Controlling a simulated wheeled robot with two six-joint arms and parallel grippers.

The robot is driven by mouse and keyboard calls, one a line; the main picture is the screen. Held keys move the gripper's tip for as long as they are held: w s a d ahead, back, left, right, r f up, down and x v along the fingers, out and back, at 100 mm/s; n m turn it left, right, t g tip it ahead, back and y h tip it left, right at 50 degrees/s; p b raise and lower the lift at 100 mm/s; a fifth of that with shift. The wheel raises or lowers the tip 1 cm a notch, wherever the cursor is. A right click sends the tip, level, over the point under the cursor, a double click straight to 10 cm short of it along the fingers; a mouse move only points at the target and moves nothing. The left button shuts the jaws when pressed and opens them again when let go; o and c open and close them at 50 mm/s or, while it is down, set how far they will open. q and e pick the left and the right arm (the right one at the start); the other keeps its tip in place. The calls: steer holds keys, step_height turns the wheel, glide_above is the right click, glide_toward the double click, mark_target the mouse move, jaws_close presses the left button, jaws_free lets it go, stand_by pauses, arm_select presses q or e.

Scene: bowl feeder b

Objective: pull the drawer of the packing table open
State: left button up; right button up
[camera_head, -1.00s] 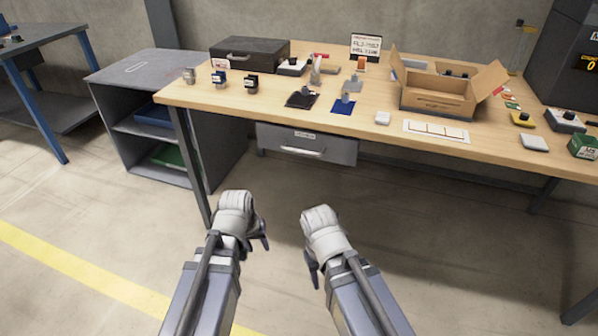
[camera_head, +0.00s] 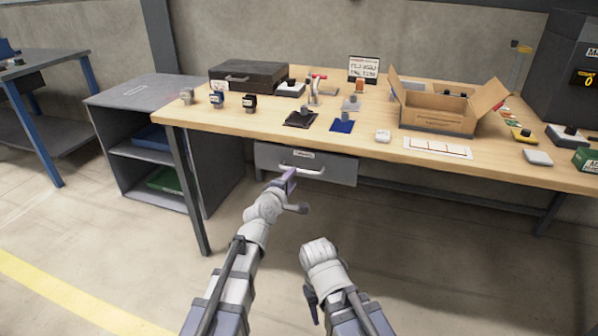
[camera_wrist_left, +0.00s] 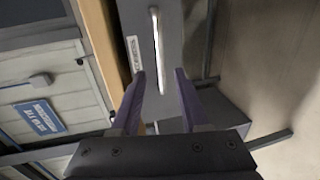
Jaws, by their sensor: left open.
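The grey drawer (camera_head: 338,171) hangs under the wooden top of the packing table (camera_head: 395,150) and looks shut. Its pale bar handle (camera_head: 313,171) runs across its front. My left gripper (camera_head: 298,191) is open just in front of and below the drawer, close to the handle's left part. In the left wrist view, the handle (camera_wrist_left: 156,45) lies lengthwise between the open fingers (camera_wrist_left: 158,92), and I cannot tell whether they touch it. My right arm is low in the head view, away from the drawer; its gripper (camera_head: 311,302) points down and its jaws are unclear.
A table leg (camera_head: 190,190) stands left of the drawer, beside a grey shelf unit (camera_head: 118,150) with bins. An open cardboard box (camera_head: 437,117), a dark case (camera_head: 249,76) and small parts stand on the tabletop. The floor in front is clear.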

mark_target(299, 171)
arm_select(q)
steer(key=b+x, duration=0.1)
steer(key=x, duration=0.6)
steer(key=shift+w+d, duration=0.15)
steer(key=shift+w, duration=0.25)
steer(key=shift+s, duration=0.1)
jaws_close()
stand_by(1.0)
